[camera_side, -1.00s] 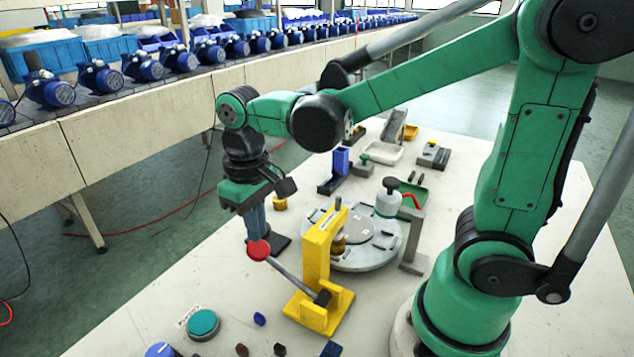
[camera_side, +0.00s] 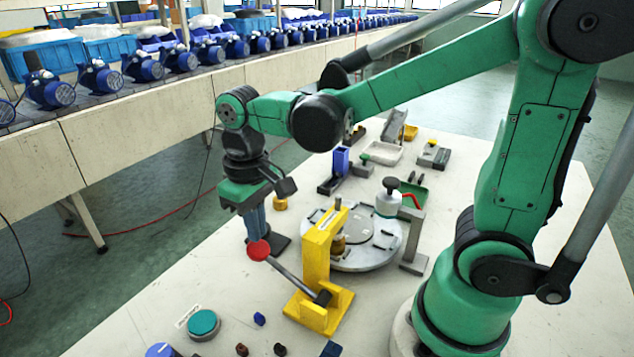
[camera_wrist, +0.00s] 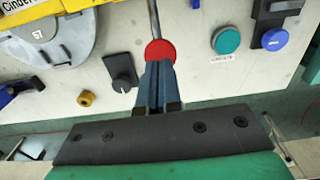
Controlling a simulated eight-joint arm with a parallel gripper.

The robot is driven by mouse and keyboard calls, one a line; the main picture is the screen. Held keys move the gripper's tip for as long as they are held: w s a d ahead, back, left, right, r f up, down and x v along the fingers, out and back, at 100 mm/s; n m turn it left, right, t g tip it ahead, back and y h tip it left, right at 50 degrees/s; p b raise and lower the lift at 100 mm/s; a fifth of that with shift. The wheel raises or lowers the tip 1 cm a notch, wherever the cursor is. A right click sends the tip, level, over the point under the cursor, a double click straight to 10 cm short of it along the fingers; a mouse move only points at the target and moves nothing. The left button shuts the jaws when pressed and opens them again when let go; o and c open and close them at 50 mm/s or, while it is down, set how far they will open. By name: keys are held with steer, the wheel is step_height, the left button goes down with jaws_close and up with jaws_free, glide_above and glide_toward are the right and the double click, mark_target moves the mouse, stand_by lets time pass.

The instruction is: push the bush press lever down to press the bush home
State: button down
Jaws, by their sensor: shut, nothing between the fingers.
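The bush press is a yellow frame (camera_side: 318,262) standing on the table. Its grey lever (camera_side: 290,277) slopes up to the left from a dark pivot and ends in a red knob (camera_side: 259,250). My gripper (camera_side: 256,238) is shut and points down, with its fingertips at the red knob. In the wrist view the blue-grey fingers (camera_wrist: 157,75) are together and overlap the lower part of the red knob (camera_wrist: 160,52). They hold nothing. I cannot tell whether they touch the knob. The bush under the press is not clear to see.
A round grey turntable (camera_side: 365,258) stands behind the press. A teal button (camera_side: 204,323) and a blue button (camera_side: 160,350) sit at the table's front left, near several small coloured pieces. A black knob fixture (camera_wrist: 122,72) lies beside the lever. A conveyor with blue pumps (camera_side: 145,66) runs at the back left.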

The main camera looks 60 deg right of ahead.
mark_target(255, 244)
steer(key=shift+f, duration=0.1)
steer(key=shift+f, duration=1.3)
steer(key=shift+w+f, duration=0.25)
steer(key=shift+f, duration=0.35)
stand_by(0.5)
steer(key=shift+w+f, duration=0.1)
steer(key=shift+f, duration=0.2)
stand_by(0.5)
